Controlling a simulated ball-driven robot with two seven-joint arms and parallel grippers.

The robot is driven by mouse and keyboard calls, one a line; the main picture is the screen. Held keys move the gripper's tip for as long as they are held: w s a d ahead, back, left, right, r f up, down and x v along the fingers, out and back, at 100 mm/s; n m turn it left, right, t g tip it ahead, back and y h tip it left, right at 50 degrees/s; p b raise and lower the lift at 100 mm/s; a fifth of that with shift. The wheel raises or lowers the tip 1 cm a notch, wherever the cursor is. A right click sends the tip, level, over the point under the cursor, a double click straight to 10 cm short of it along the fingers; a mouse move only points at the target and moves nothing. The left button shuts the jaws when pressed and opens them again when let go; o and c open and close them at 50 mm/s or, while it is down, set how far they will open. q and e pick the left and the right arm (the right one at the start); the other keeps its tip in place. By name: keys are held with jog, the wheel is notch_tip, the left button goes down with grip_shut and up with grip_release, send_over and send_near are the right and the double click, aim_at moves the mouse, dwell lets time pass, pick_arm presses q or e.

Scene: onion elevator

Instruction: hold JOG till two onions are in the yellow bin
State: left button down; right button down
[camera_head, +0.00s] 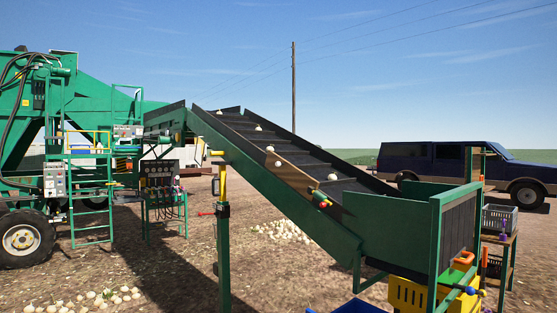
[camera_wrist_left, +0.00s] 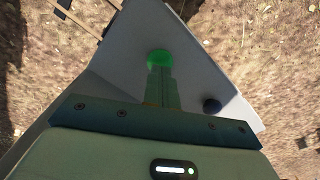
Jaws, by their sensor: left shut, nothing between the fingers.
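In the left wrist view my left gripper (camera_wrist_left: 161,78) is shut and empty. Its fingertips meet a round green button (camera_wrist_left: 158,56) on a grey panel (camera_wrist_left: 195,75); I cannot tell how far it is pressed, and no label is readable. In the head view the yellow bin (camera_head: 407,296) stands under the elevator's lower end at the bottom right; its inside is largely hidden. Several pale onions lie spread along the sloping dark belt (camera_head: 300,155), one (camera_head: 333,177) low and one (camera_head: 258,127) higher up. My right gripper is not in view.
A dark knob (camera_wrist_left: 211,105) sits on the grey panel to the right of the gripper. A blue bin (camera_head: 360,306) stands left of the yellow one. Onions are heaped on the ground (camera_head: 283,231). A grey crate (camera_head: 499,218) stands on a table at the right.

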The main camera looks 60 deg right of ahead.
pick_arm(q)
jog(key=shift+f, duration=0.2)
jog(key=shift+f+b, duration=0.35)
jog(key=shift+f, duration=0.6)
jog(key=shift+r, duration=0.1)
dwell(2.6)
notch_tip(320, 180, up, 7)
jog(key=p, duration=0.9)
jog(key=shift+r+p, duration=0.1)
jog(key=shift+p, duration=0.2)
